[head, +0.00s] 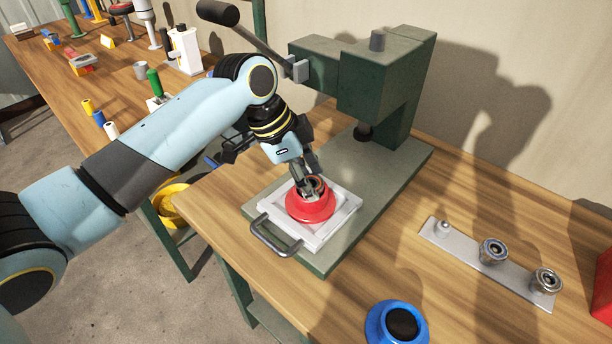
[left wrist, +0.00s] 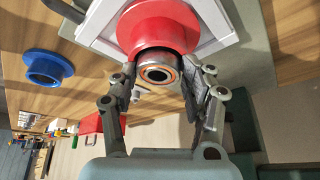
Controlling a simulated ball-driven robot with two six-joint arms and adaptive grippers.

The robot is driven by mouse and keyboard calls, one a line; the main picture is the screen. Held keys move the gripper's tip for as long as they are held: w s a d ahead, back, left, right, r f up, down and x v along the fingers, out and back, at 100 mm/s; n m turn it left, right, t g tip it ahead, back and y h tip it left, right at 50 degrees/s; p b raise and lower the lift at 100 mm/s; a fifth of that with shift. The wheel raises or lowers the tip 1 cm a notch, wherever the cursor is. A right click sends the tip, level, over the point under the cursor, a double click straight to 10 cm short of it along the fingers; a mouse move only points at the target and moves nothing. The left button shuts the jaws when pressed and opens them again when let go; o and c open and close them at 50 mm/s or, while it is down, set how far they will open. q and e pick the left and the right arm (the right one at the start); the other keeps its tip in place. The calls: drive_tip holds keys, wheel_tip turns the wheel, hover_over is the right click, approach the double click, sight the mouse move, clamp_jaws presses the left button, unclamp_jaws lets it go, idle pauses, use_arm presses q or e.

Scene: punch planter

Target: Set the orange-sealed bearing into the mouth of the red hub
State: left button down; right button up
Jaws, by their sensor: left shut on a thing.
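The red hub (head: 310,208) stands mouth up on a white handled tray (head: 344,217) on the press base. My left gripper (head: 311,188) points down at its mouth and is shut on the orange-sealed bearing. In the left wrist view the bearing (left wrist: 157,73) sits between the fingers (left wrist: 160,82), a silver ring with an orange seal around a dark bore. Its silver side shows against the red hub (left wrist: 155,25). How far it is in the mouth, I cannot tell. My right gripper is not in view.
The green press (head: 385,90) rises behind the tray. A metal strip (head: 465,257) at right carries two bearings (head: 493,250) and a bare peg (head: 443,227). A blue hub (head: 375,325) stands near the front edge. Another bench (head: 125,75) with assorted parts is at left.

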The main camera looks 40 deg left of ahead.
use_arm(q)
drive_tip(key=c, duration=0.9)
unclamp_jaws()
drive_tip(key=shift+s+d+f+g, duration=0.1)
drive_tip(key=shift+s+f+g, duration=0.2)
drive_tip(key=shift+s+f, duration=0.45)
drive_tip(key=shift+o, duration=1.1)
drive_tip(key=shift+w+f, duration=0.2)
drive_tip(key=shift+w, duration=0.25)
drive_tip(key=shift+r, duration=0.1)
